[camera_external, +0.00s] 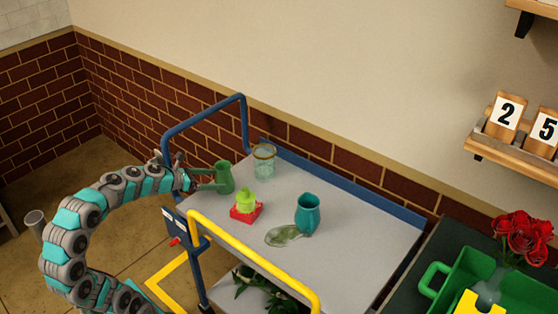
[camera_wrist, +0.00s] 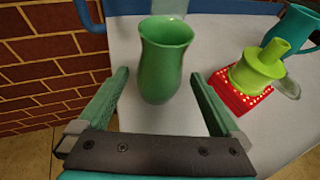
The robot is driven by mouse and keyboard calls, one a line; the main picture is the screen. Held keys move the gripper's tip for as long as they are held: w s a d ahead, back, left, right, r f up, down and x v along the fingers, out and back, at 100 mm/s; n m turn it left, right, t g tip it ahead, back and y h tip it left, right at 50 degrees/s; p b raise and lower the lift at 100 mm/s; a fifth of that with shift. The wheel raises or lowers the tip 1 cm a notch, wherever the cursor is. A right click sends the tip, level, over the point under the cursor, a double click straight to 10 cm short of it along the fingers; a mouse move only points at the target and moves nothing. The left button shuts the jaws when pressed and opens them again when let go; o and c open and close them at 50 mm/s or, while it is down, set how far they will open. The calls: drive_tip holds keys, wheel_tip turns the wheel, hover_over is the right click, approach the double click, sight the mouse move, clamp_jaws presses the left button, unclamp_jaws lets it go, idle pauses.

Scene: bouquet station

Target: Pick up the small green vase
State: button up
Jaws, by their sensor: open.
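The small green vase (camera_external: 225,177) stands upright on the grey cart top (camera_external: 350,236), near its left end. In the wrist view the green vase (camera_wrist: 163,62) is straight ahead, its open mouth facing up. My gripper (camera_external: 205,178) has reached in from the left and is open. In the wrist view the fingers of my gripper (camera_wrist: 158,76) spread to either side of the vase's lower part, with visible gaps on both sides. Whether the tips reach past the vase's near side is hard to tell. The vase's far side is hidden.
A red block with a lime-green piece on it (camera_external: 245,206) stands right of the vase. A clear glass jar (camera_external: 264,162) is behind it. A teal pitcher (camera_external: 308,213) and a lying clear greenish vessel (camera_external: 289,236) are farther right. Blue (camera_external: 205,113) and yellow (camera_external: 262,267) rails edge the cart.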

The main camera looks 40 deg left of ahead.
drive_tip(key=shift+f, duration=0.55)
drive_tip(key=b+x, duration=0.1)
drive_tip(key=x, duration=0.1)
drive_tip(key=f+x, duration=0.1)
drive_tip(key=x, duration=0.1)
drive_tip(key=shift+s+b, duration=0.2)
drive_tip(key=shift+b, duration=0.15)
drive_tip(key=shift+w+d+f, duration=0.1)
drive_tip(key=shift+w+d, duration=0.05)
drive_tip(key=shift+w, duration=0.45)
clamp_jaws()
